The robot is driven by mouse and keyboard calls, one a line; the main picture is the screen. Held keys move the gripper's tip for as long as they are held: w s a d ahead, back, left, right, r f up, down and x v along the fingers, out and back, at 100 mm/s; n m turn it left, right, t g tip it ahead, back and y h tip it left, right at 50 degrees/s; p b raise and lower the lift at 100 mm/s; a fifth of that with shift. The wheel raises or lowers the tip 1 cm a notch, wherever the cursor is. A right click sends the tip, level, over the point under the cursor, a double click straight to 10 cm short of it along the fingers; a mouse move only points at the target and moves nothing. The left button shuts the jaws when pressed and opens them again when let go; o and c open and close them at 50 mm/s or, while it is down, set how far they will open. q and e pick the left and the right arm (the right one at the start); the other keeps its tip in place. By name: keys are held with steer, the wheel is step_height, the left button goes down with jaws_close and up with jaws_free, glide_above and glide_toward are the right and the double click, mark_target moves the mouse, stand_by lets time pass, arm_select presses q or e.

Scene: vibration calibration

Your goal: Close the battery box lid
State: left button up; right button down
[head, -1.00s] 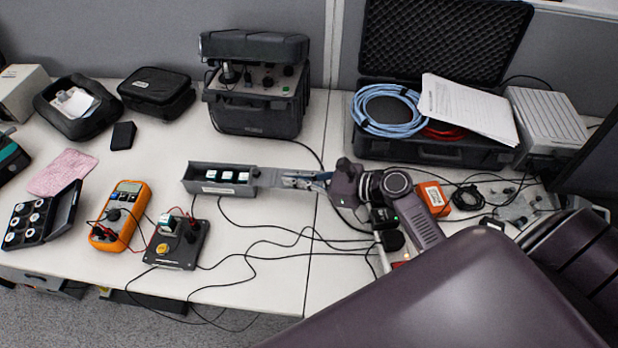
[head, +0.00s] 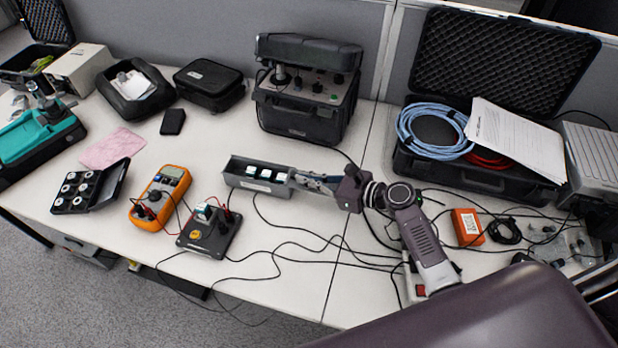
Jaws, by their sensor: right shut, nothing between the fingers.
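The long grey open-topped box (head: 236,180), which I take as the battery box, stands on the table in the middle of the head view. Several white-topped blocks (head: 264,173) sit in it in a row and show from above. I cannot make out its lid clearly. My right gripper (head: 298,179) is shut and empty, with its fingertips at the box's right end. I cannot tell whether they touch it. My left gripper is not in view.
An orange multimeter (head: 160,197) and a black switch unit (head: 209,233) stand left of and in front of the box. A dark instrument case (head: 305,100) stands behind. Cables (head: 300,247) cross the table front. An open black case (head: 478,175) is at the right.

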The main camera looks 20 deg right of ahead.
mark_target(277, 179)
steer(key=w+a, duration=0.1)
steer(key=a, duration=0.1)
steer(key=w+a, duration=0.2)
steer(key=w+a+p, duration=0.1)
steer(key=a, duration=0.2)
steer(key=shift+w+r, duration=0.15)
steer(key=shift+r, duration=0.05)
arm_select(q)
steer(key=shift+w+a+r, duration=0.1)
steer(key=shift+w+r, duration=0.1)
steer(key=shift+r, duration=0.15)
arm_select(e)
steer(key=w+a, duration=0.2)
steer(key=a, duration=0.1)
steer(key=w+a, duration=0.1)
steer(key=a, duration=0.1)
steer(key=w+a, duration=0.2)
steer(key=a, duration=0.1)
steer(key=shift+w+a+f, duration=0.15)
steer(key=shift+w+a, duration=0.15)
steer(key=shift+a, duration=0.05)
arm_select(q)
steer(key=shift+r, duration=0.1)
arm_select(e)
steer(key=shift+s, duration=0.1)
